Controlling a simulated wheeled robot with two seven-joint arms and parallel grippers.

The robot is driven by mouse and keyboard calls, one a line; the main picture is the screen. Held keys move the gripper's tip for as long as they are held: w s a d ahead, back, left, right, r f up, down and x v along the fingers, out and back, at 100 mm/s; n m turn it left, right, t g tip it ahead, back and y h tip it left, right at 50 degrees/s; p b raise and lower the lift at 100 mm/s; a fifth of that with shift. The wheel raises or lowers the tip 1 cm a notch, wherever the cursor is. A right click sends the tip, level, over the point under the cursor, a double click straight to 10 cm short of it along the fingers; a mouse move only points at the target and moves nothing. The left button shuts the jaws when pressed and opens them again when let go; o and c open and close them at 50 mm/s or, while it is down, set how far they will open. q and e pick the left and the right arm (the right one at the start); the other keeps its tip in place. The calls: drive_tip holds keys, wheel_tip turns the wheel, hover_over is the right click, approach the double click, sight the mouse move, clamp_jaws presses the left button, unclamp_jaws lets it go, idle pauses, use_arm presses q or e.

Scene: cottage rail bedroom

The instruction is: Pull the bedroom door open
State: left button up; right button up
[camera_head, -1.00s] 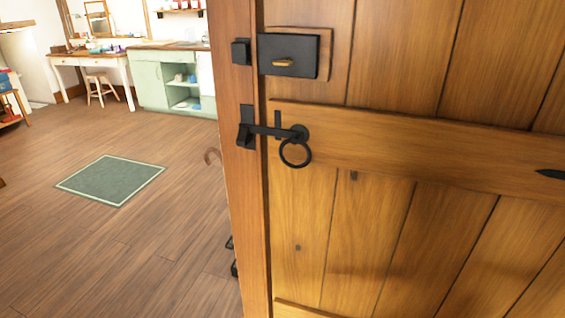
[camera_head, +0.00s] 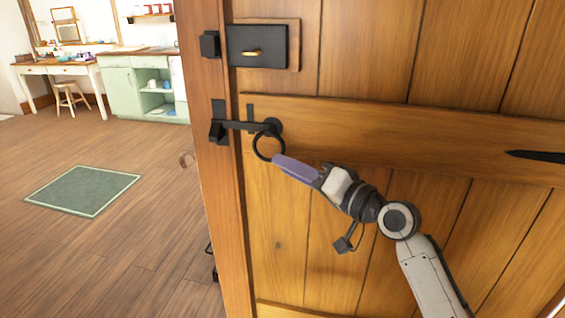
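The wooden plank bedroom door (camera_head: 370,130) fills the right of the head view and looks shut against its wooden post (camera_head: 212,185). A black ring handle (camera_head: 257,150) hangs from a black latch bar (camera_head: 243,125) near the door's left edge. A black box lock (camera_head: 262,46) sits above it. My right gripper (camera_head: 278,161) comes in from the lower right, its purple fingers pointing at the ring's lower right side. The fingertips overlap the ring's edge in view. I cannot tell whether they grip it or how far apart they are. My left gripper is not in view.
Left of the post is open wooden floor with a green mat (camera_head: 83,191). Farther back stand a desk (camera_head: 62,69), a stool (camera_head: 70,97) and a pale green cabinet (camera_head: 120,87). A black strap hinge end (camera_head: 537,157) lies on the door's right side.

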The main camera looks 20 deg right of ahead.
drive_tip(key=shift+x, duration=1.15)
clamp_jaws()
